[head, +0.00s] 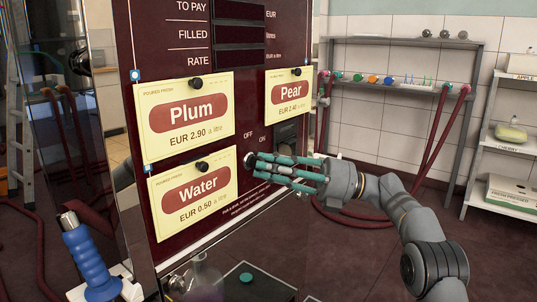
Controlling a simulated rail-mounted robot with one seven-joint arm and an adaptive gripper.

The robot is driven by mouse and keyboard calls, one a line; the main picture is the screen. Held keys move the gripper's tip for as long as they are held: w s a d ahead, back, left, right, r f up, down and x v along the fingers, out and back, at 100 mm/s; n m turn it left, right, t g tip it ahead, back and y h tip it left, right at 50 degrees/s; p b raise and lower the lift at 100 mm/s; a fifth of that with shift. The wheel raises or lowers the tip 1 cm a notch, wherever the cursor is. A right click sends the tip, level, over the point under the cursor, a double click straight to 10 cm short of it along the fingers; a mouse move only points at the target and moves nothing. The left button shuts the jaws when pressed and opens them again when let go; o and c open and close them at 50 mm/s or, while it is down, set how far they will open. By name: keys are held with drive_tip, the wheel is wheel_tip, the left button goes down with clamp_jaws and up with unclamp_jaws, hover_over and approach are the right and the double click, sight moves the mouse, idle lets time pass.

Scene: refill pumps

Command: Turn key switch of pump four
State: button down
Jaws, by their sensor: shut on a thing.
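The pump panel (225,110) is a dark red front with a display and rows marked TO PAY, FILLED and RATE. No pump number is readable. The key switch (249,160) sits below the OFF and ON lettering, right of the Water card. My gripper (256,166), with teal fingers, reaches it from the right and is shut on its key. The fingers cover most of the key, so its turn angle cannot be told.
Plum (191,119), Water (193,196) and Pear (289,94) price cards hang on the panel. A blue-handled nozzle (85,258) stands at lower left. Red hoses (437,135) hang from a rack at right. A dark holder (286,136) sits just above my fingers.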

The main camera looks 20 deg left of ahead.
drive_tip(key=shift+s+a+r+n, duration=0.2)
drive_tip(key=shift+s+n, duration=0.15)
drive_tip(key=shift+n, duration=0.15)
drive_tip(key=c, duration=1.9)
unclamp_jaws()
drive_tip(key=shift+o, duration=1.2)
drive_tip(key=shift+s, duration=0.15)
drive_tip(key=shift+o, duration=1.1)
drive_tip(key=shift+w+d, duration=0.1)
drive_tip(key=shift+w, duration=0.1)
drive_tip(key=v, duration=1.2)
drive_tip(key=shift+r, duration=0.15)
